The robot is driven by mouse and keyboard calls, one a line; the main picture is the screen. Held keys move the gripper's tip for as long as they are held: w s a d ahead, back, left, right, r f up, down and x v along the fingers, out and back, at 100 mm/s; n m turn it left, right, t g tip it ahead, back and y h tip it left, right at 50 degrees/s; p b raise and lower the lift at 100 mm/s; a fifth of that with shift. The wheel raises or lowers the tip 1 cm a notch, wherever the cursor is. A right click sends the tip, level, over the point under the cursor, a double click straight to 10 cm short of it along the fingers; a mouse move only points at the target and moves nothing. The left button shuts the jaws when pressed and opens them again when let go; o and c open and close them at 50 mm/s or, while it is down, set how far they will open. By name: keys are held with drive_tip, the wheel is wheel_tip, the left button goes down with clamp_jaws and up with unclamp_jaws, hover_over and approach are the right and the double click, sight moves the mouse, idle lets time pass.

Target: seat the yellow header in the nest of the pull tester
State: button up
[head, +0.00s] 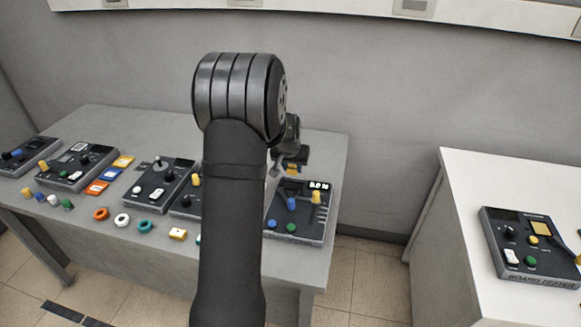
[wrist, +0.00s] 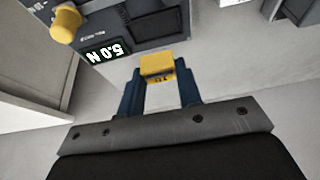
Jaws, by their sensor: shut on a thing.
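The yellow header (wrist: 157,66) is between the blue fingertips of my gripper (wrist: 158,84) in the wrist view. In the head view, my gripper (head: 292,163) is above the far part of the pull tester (head: 314,232), with a bit of the yellow header (head: 292,171) showing below it. The header appears apart from the tester. The tester has a lit display, a yellow knob (head: 316,197) and a blue knob (head: 292,204). I cannot clearly make out the nest; my arm hides the tester's left side.
Other testers (head: 160,186) stand in a row to the left on the grey bench (head: 128,117). Coloured rings (head: 122,220) and a small yellow block (head: 178,234) lie along its front. A board tester (head: 530,248) stands on the white table at the right.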

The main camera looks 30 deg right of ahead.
drive_tip(key=shift+f, duration=2.35)
drive_tip(key=shift+f, duration=0.5)
drive_tip(key=o, duration=1.5)
drive_tip(key=shift+r, duration=0.1)
drive_tip(key=shift+r, duration=3.4)
drive_tip(key=shift+f, duration=0.1)
drive_tip(key=shift+f, duration=3.4)
